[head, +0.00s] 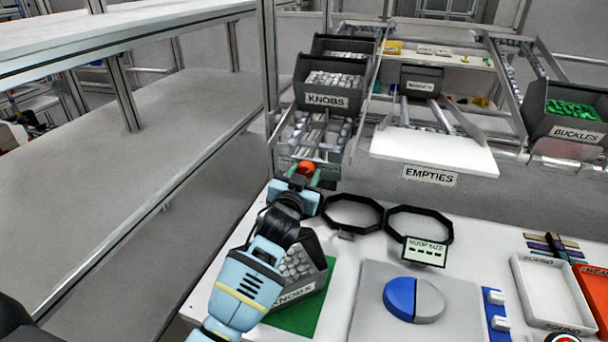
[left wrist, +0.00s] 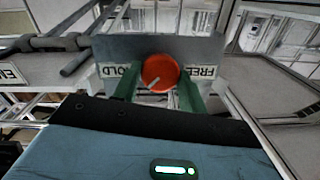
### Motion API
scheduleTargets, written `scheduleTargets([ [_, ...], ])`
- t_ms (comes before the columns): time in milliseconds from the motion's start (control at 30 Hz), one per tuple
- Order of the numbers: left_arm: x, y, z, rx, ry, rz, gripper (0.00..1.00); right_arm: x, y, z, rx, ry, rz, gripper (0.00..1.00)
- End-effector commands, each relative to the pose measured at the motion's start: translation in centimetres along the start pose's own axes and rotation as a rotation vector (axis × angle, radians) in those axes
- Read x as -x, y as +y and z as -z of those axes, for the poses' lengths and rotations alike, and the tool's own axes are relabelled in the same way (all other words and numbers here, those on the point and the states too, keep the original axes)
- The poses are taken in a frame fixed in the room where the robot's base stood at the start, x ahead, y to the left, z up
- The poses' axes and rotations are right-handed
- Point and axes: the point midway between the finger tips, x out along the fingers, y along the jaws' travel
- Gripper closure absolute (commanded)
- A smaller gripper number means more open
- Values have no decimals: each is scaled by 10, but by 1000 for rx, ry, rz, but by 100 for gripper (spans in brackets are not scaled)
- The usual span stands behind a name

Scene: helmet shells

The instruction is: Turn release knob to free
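The red round release knob (left wrist: 160,72) sits on a grey plate (left wrist: 205,50) in the left wrist view. Its pale pointer mark slants to the lower left. A HOLD label (left wrist: 120,71), partly covered, is left of the knob, and a FREE label (left wrist: 203,72) is right of it. My left gripper (left wrist: 158,88) has its green fingers spread on both sides of the knob; firm contact cannot be made out. In the head view the knob (head: 307,167) shows between the fingertips of my left gripper (head: 303,174), below the knob bins. My right gripper is not in view.
Upper KNOBS bins (head: 327,97) stand behind the knob, with an EMPTIES shelf (head: 432,150) to the right. A lower KNOBS bin (head: 310,280) on a green mat (head: 318,318) is close beside my left arm. Two black octagonal rings (head: 352,228) lie on the bench.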

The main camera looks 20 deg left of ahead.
Motion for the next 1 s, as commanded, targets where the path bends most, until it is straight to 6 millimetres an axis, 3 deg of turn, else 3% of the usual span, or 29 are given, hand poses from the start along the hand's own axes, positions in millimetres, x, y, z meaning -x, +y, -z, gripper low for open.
scheduleTargets([
  [100,0,0,0,0,0,0,81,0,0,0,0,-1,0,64],
  [567,0,0,0,62,0,-14,81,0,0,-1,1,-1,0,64],
  [1000,0,-2,0,264,0,-55,81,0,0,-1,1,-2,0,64],
])
